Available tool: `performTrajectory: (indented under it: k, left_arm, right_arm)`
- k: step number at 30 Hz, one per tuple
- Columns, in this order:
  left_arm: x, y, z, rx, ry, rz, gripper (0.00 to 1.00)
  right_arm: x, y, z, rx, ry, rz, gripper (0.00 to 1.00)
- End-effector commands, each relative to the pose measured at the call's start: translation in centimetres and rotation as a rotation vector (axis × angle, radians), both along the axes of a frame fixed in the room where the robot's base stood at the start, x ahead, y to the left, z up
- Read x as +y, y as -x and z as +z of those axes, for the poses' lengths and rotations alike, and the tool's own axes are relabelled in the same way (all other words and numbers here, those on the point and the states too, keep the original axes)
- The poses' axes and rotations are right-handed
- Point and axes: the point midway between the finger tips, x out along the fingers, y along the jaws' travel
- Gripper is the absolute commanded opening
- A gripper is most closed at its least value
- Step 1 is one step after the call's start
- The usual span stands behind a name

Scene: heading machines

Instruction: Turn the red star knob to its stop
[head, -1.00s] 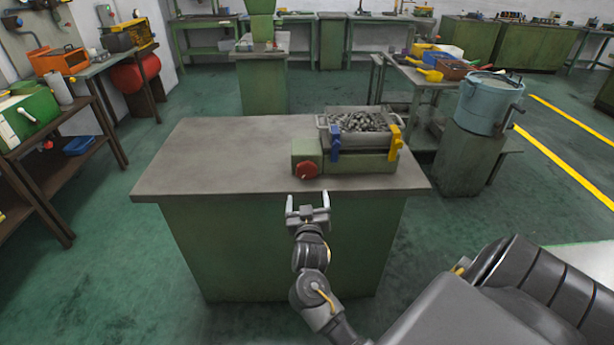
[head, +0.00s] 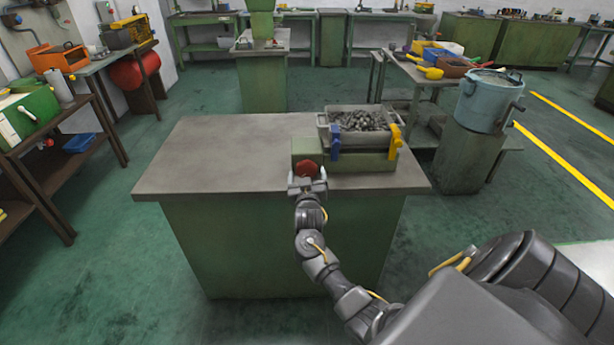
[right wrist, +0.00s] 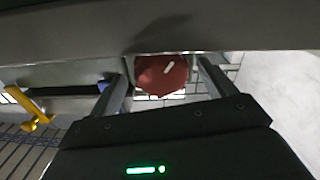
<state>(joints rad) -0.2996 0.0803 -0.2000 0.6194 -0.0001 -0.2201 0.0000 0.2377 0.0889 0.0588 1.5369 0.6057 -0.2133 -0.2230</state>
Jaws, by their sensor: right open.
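The red star knob (head: 306,169) is on the front of a green machine block (head: 370,161) on the bench. In the right wrist view the knob (right wrist: 162,75) has a slanted white mark and sits between the two fingers. My right gripper (head: 307,177) is at the knob, open, with one finger on each side of it. In the right wrist view, gaps show between the knob and the fingers of the gripper (right wrist: 163,88). The lower part of the knob is hidden by the gripper in the head view. My left gripper is not in view.
A grey bin (head: 326,128) of metal parts sits on the block, with a blue lever (head: 335,141) and a yellow lever (head: 396,139) at its front. The bench top (head: 220,155) left of the block is clear. A blue-grey pot (head: 488,100) stands on a pedestal at the right.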

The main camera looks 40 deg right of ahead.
Motion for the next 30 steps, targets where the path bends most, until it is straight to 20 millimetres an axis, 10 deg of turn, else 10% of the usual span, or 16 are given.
performTrajectory:
  k: [6,16,30]
  left_arm:
    - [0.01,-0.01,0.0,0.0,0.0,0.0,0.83]
    - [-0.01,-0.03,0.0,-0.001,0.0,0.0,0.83]
    - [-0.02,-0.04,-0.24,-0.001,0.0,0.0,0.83]
  right_arm:
    - [0.0,-0.02,0.01,0.0,0.0,0.0,0.83]
    - [0.02,0.0,0.0,0.0,0.0,0.0,0.39]
    - [0.12,-0.05,-0.09,-0.081,-0.108,0.0,0.38]
